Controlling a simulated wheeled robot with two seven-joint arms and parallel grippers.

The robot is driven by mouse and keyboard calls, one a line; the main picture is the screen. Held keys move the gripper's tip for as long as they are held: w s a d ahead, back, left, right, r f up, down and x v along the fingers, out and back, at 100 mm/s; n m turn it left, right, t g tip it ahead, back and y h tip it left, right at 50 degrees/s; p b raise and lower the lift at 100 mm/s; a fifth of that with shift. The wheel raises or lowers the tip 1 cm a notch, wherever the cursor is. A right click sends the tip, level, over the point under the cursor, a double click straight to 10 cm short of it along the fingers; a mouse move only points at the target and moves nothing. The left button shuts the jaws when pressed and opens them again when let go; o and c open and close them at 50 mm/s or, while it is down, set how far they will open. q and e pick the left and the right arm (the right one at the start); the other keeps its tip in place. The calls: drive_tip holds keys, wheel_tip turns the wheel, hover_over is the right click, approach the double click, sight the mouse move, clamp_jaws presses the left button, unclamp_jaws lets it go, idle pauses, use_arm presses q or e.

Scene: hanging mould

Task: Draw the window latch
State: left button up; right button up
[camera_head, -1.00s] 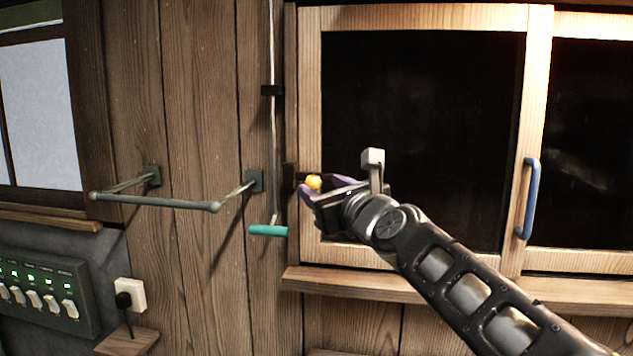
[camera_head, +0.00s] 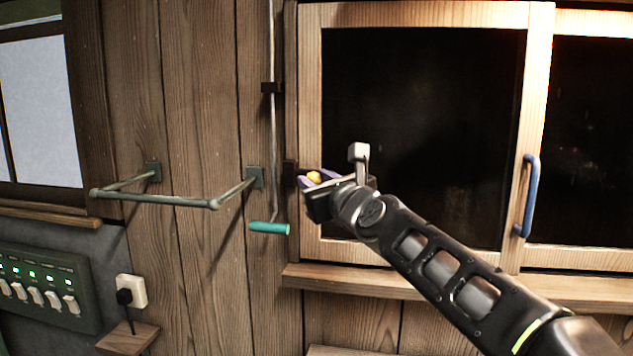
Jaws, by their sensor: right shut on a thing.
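The window latch shows as a yellow knob (camera_head: 314,177) at the left side of the wooden window frame (camera_head: 308,100). A dark keeper plate (camera_head: 290,174) sits on the post just left of it. My right gripper (camera_head: 316,181) is shut on the knob, its purple finger pads around it. The gripper body hides most of the latch, so I cannot tell how far its bolt reaches into the keeper. My left gripper is not in view.
A blue handle (camera_head: 530,196) stands on the window's right stile. A crank rod with a teal grip (camera_head: 269,228) hangs left of the window. A green rail (camera_head: 155,200) juts from the wall. A switch panel (camera_head: 45,290) and plug socket (camera_head: 131,291) are lower left.

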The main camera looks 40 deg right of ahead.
clamp_jaws()
idle(0.8)
